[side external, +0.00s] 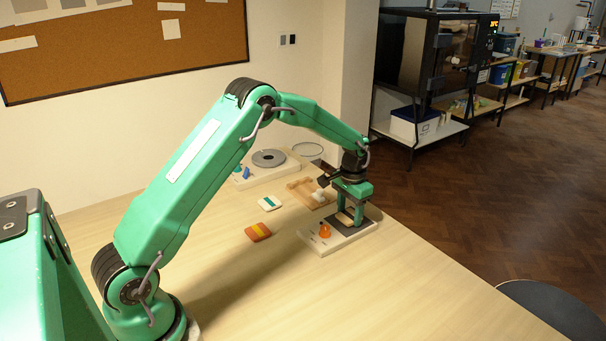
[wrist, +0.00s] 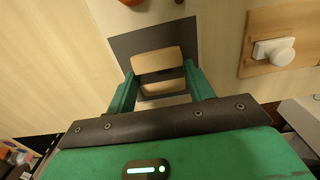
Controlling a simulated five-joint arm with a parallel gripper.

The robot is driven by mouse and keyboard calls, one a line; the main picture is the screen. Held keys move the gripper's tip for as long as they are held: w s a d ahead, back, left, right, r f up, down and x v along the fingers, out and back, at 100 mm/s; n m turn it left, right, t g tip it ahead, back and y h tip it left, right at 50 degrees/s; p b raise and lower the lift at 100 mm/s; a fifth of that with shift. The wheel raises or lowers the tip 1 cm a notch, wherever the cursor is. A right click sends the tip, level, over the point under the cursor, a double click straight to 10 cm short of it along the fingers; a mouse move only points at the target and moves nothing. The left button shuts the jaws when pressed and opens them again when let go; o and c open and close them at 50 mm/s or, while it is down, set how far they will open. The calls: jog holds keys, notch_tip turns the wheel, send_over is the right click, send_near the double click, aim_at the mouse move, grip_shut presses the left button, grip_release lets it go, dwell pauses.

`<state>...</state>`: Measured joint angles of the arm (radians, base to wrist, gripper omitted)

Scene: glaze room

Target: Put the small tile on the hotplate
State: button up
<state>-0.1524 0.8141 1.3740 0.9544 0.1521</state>
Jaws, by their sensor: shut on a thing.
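My gripper (side external: 347,220) points down over the dark square plate of a white-based unit with an orange knob (side external: 325,231), which I take as the hotplate (side external: 322,243). Whether the tile touches the plate is unclear.
A white-and-green tile (side external: 269,203) and an orange-and-yellow one (side external: 257,232) lie left of the hotplate. Behind stand a wooden tray (side external: 301,187) with a white object (side external: 319,196) and a white unit with a round grey plate (side external: 269,158). The front table is clear.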

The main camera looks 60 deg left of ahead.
aim_at(349, 216)
jog(key=o, duration=1)
jog(key=shift+f, duration=0.1)
notch_tip(349, 216, up, 12)
dwell(0.4)
jog(key=shift+r, duration=0.2)
